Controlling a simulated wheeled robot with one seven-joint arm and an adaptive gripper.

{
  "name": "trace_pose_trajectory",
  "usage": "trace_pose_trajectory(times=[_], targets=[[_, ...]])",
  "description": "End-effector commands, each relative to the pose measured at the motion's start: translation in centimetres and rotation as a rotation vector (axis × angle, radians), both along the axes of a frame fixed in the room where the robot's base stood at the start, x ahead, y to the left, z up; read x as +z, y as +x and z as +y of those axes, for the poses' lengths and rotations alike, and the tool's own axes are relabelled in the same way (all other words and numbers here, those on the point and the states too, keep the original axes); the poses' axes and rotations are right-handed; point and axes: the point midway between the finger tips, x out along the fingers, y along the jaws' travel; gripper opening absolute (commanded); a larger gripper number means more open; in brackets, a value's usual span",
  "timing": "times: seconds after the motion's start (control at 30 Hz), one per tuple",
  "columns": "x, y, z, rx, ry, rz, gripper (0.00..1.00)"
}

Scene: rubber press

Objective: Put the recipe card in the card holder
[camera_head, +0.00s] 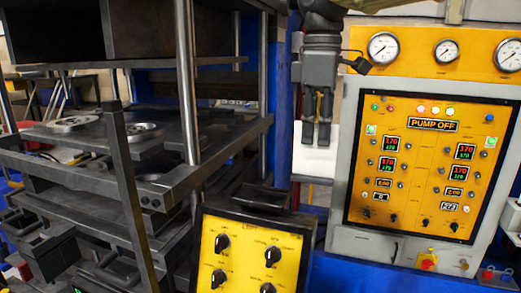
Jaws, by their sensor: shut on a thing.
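My gripper (316,146) is at the top middle, its fingers pointing down, in front of the gap between a blue post and the control cabinet. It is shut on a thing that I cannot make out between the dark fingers. A pale patch shows just below the fingertips; I cannot tell whether it is the recipe card or the background. I cannot pick out the card holder with certainty.
A yellow control panel (480,125) in a grey cabinet stands at right, with gauges (383,48) above. A yellow knob box (244,253) is at bottom middle. The dark press frame (187,85) with metal shelves fills the left. A blue post (284,110) stands beside my gripper.

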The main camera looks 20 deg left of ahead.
Motion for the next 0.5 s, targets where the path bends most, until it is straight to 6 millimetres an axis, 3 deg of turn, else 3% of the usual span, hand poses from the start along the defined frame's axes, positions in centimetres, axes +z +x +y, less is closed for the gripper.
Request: trace_pose_trajectory(times=[0.3, 0.5], targets=[[-0.2, -1.2, 6.4, 0.001, -0.002, 0.002, 0.00], [-0.7, -1.8, 9.5, 0.000, -0.003, 0.001, 0.00]])
